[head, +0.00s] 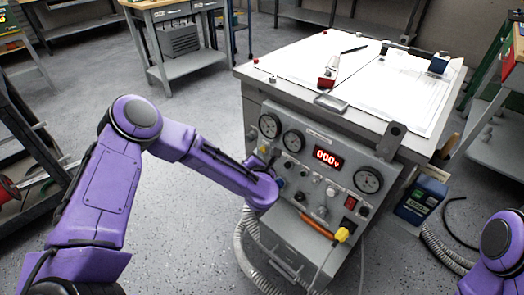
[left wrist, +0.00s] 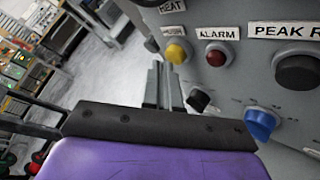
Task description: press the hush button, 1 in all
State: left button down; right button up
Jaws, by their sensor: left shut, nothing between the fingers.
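A yellow button (left wrist: 178,51) is on the grey panel in the left wrist view, left of the red alarm lamp (left wrist: 216,54). Small labels are beside it; I cannot clearly read which is the hush label. My left gripper (left wrist: 164,70) is shut and empty, with its fingertips just below the yellow button in that view. I cannot tell whether they touch it. In the head view my left gripper (head: 271,161) is at the left part of the control panel (head: 318,206), largely hidden by my arm. My right gripper is out of view.
The panel carries gauges, a red display (head: 328,157), a red switch (head: 350,202) and a blue knob (left wrist: 261,123) near my left gripper. A white-topped bench (head: 300,70) stands behind it. A blue container (head: 421,199) and hoses lie at right. The floor at left is open.

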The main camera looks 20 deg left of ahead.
pick_arm(q)
jog(key=shift+w+d, duration=0.1)
jog(key=shift+w, duration=0.25)
dwell(0.3)
jog(key=shift+s, duration=0.1)
jog(key=shift+s+a+r, duration=0.1)
jog(key=shift+s+a, duration=0.15)
jog(key=shift+s, duration=0.4)
jog(key=s+p, duration=0.1)
jog(key=s+a, duration=0.1)
jog(key=s, duration=0.1)
jog(key=s+p, duration=0.1)
jog(key=shift+s+a+r+p, duration=0.3)
jog(key=shift+s+r+p, duration=0.05)
jog(key=shift+r, duration=0.05)
dwell(0.7)
